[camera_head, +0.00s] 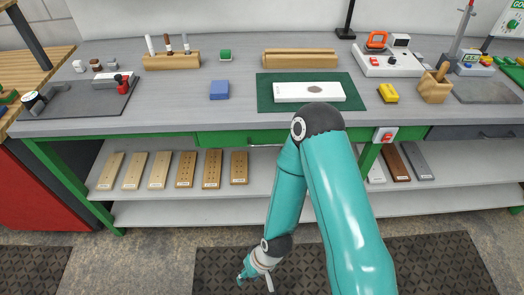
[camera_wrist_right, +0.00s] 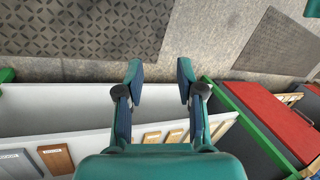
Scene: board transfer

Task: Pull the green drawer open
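The green drawer (camera_head: 226,138) is a narrow green front set under the grey tabletop, left of my right arm in the head view. It looks shut, flush with the green bench frame. A pale strip below its right part may be its handle; my arm hides part of the front. My right gripper (camera_head: 257,284) hangs low in front of the bench, well below the drawer and apart from it. In the right wrist view the gripper (camera_wrist_right: 160,85) is open, with nothing between its fingers. My left gripper is in neither view.
A lower shelf (camera_head: 165,209) holds several wooden boards below the drawer. The grey tabletop (camera_head: 180,100) carries a green mat (camera_head: 350,101), blocks and tools. A red switch box (camera_head: 385,135) is on the bench edge right of my arm. Floor mats (camera_head: 440,265) lie in front.

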